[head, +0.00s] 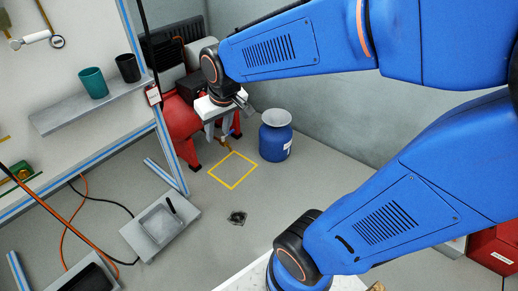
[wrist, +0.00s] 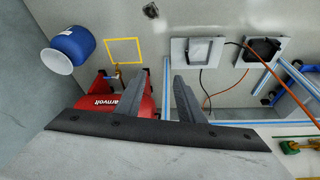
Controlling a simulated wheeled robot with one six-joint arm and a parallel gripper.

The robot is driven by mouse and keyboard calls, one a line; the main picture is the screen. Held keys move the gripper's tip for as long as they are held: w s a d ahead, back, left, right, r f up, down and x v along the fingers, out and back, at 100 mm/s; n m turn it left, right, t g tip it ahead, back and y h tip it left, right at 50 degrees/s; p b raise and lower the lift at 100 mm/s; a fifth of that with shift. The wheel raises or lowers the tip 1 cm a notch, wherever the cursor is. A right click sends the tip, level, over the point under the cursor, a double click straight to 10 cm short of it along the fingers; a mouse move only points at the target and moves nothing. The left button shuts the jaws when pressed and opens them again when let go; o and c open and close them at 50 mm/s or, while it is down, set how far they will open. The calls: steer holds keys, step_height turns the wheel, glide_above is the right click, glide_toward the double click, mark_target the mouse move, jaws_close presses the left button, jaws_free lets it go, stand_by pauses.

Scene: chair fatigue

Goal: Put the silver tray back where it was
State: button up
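A silver tray (head: 158,222) sits in a grey square stand on the floor at lower left in the head view, with a small black piece at its upper right edge. It also shows in the wrist view (wrist: 198,50), upper middle. My gripper (head: 222,132) is well away from it, pointing down in front of the red machine near the yellow floor square. In the wrist view my gripper's two fingers (wrist: 156,76) are apart, with nothing held between them.
The yellow floor square (head: 232,170) is empty. A blue drum (head: 275,140) stands right of it, and the red machine (head: 180,122) behind. A dark floor patch (head: 237,217) lies nearby. A second stand (head: 88,274) holds something black. Orange and black cables (head: 85,215) run left. A shelf (head: 90,107) holds two cups.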

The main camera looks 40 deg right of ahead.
steer(key=s+d+r, duration=0.1)
steer(key=s, duration=0.7)
steer(key=s+d+r+t, duration=0.1)
steer(key=s+d, duration=0.1)
steer(key=s, duration=0.5)
steer(key=shift+s+d+r+m, duration=0.3)
steer(key=shift+s+r+m, duration=0.05)
steer(key=shift+m, duration=0.05)
